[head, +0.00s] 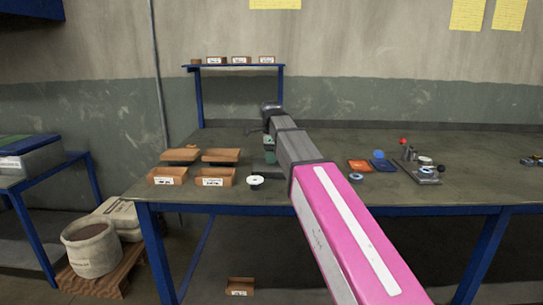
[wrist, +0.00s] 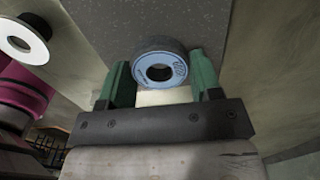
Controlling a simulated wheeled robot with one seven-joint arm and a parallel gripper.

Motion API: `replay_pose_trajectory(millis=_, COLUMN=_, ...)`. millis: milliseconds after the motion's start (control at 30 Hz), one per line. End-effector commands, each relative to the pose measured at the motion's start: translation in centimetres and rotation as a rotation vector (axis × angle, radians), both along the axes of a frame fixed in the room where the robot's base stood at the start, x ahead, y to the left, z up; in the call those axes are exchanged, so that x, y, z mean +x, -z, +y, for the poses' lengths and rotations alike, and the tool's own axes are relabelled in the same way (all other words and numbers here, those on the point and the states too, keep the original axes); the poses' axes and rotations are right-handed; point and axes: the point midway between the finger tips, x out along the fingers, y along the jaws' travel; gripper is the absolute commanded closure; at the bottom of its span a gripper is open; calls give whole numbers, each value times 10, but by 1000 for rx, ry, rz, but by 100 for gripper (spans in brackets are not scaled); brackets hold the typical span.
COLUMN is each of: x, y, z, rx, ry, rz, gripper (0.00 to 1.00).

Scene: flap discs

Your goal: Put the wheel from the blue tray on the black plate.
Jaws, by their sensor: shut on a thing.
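My gripper (wrist: 160,82) has green fingers on either side of a thick dark wheel with a blue label and a centre hole (wrist: 160,68); it is shut on this wheel. In the head view my gripper (head: 269,153) is over the left-middle of the bench, partly hidden by my arm, and the held wheel cannot be made out. A small blue tray (head: 384,167) lies on the bench right of my arm, with a round blue thing at its back edge. I cannot tell for sure which thing is the black plate.
A white disc with a dark centre (head: 255,181) stands near the front edge; it also shows in the wrist view (wrist: 22,40). Cardboard bins (head: 215,178) are to the left. An orange tray (head: 360,166), a blue-ringed disc (head: 356,177) and a dark fixture (head: 428,180) are to the right.

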Motion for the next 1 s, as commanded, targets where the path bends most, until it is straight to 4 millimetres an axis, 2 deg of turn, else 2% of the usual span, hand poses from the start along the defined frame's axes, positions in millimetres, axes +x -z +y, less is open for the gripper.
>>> replay_pose_trajectory(millis=833, x=0, y=13, z=0, rx=0, ry=0, rz=0, gripper=66)
replay_pose_trajectory(millis=867, x=0, y=13, z=0, rx=0, ry=0, rz=0, gripper=35)
replay_pose_trajectory(millis=900, x=0, y=13, z=0, rx=0, ry=0, rz=0, gripper=22)
replay_pose_trajectory(millis=933, x=0, y=13, z=0, rx=0, ry=0, rz=0, gripper=12)
replay_pose_trajectory(millis=1000, x=0, y=13, z=0, rx=0, ry=0, rz=0, gripper=12)
